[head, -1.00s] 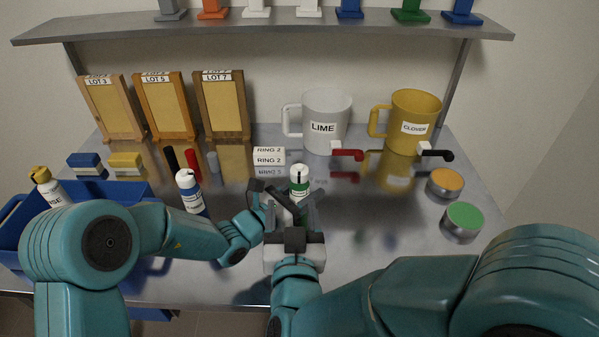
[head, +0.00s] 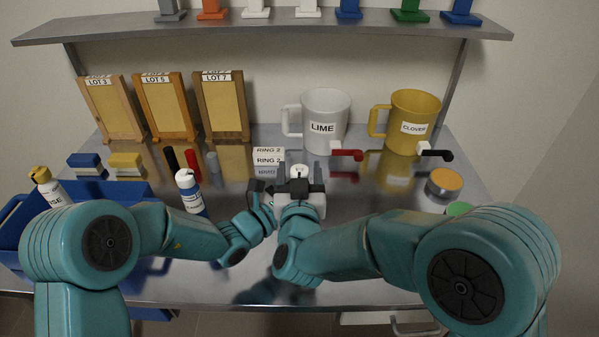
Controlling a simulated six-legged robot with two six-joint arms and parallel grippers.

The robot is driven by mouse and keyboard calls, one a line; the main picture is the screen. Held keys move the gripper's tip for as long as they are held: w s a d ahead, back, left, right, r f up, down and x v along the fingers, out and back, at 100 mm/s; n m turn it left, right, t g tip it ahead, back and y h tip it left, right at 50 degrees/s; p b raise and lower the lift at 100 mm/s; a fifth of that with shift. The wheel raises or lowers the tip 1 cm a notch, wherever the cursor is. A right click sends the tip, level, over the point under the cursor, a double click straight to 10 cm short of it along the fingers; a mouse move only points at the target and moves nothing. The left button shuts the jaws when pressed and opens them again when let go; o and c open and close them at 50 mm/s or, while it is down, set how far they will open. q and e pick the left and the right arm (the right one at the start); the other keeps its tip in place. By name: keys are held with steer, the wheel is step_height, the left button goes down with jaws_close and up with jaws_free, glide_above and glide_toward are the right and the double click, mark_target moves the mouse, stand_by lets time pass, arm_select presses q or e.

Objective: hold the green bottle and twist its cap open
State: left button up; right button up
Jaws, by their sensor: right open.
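The green bottle shows only as its white cap (head: 299,170) in the head view, near the middle of the table. Its body is hidden behind my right gripper. My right gripper (head: 299,178) is over the bottle, open, with one dark finger to each side of the cap. I cannot tell whether the fingers touch the cap. My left gripper (head: 262,194) is just left of the bottle at a lower level. Its fingertips are partly hidden by the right gripper, so its grip on the bottle cannot be made out.
A blue-labelled white bottle (head: 188,190) and a blue bin (head: 130,192) stand to the left. Red (head: 191,160) and black markers stand behind. A white LIME mug (head: 325,112) and yellow CLOVER mug (head: 413,115) stand at the back. An orange-topped tin (head: 445,182) is right.

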steer(key=shift+c, duration=0.3)
steer(key=c, duration=0.9)
steer(key=shift+y, duration=0.3)
steer(key=n+g+y, duration=0.1)
steer(key=n+y, duration=0.2)
steer(key=y, duration=0.2)
steer(key=shift+d+n, duration=0.1)
steer(key=shift+n, duration=0.3)
steer(key=n+g+y, duration=0.2)
steer(key=y, duration=0.1)
steer(key=n+g+y, duration=0.2)
steer(key=n+y, duration=0.1)
steer(key=y, duration=0.1)
steer(key=n+g+y, duration=0.2)
steer(key=n+g, duration=0.1)
steer(key=g, duration=0.1)
steer(key=n+g+y, duration=0.2)
steer(key=g, duration=0.1)
steer(key=shift+n+g+y, duration=0.3)
steer(key=shift+n+g, duration=0.1)
steer(key=shift+r+n+g+y, duration=0.1)
steer(key=shift+n+g+y, duration=0.1)
steer(key=shift+n+g, duration=0.9)
steer(key=shift+n+g+y, duration=0.2)
steer(key=shift+n+g, duration=0.4)
steer(key=shift+g, duration=0.9)
steer(key=shift+c, duration=0.2)
steer(key=shift+s, duration=0.1)
